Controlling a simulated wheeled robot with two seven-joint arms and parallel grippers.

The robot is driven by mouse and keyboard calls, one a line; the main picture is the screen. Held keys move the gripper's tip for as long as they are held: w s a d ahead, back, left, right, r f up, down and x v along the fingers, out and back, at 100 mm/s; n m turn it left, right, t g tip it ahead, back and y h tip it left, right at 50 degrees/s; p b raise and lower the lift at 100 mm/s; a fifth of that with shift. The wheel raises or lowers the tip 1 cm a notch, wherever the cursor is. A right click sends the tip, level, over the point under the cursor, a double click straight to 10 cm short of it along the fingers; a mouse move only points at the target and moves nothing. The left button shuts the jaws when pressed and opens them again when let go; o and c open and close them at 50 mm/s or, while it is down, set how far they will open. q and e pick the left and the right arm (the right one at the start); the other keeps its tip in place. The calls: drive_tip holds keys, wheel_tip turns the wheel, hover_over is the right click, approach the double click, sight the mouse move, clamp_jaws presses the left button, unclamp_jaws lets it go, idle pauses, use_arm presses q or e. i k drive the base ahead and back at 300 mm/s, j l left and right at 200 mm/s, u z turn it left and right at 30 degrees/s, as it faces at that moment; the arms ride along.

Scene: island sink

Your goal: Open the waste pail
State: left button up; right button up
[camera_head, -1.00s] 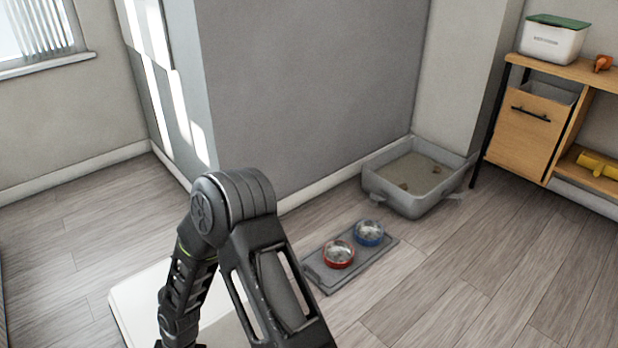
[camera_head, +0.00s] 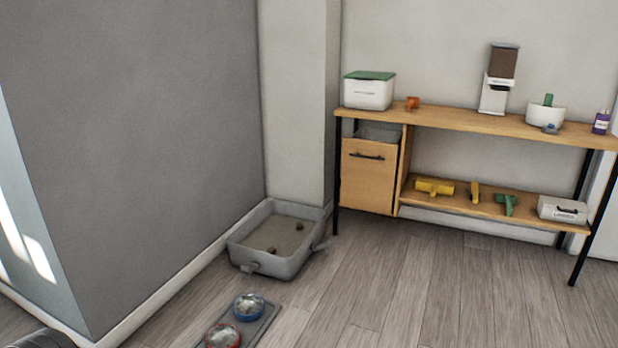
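The waste pail is not clearly identifiable. The likeliest is the wooden-fronted bin (camera_head: 368,182) with a black bar handle (camera_head: 366,155), under the left end of a wooden shelf table. A grey inner bucket (camera_head: 379,133) shows above its front, below the tabletop. A white box with a green lid (camera_head: 368,91) stands on the tabletop above it, its lid on. A small dark part of my arm shows in the bottom left corner. Neither gripper is in view.
A grey litter tray (camera_head: 281,263) sits on the floor left of the table, against the grey wall. A mat with a blue bowl (camera_head: 248,306) and a red bowl (camera_head: 222,337) lies nearer. Tools lie on the lower shelf (camera_head: 500,209). The floor before the table is clear.

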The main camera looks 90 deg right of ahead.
sight(374, 167)
drive_tip(key=i+l, duration=0.2)
drive_tip(key=i, duration=0.2)
drive_tip(key=z, duration=3.35)
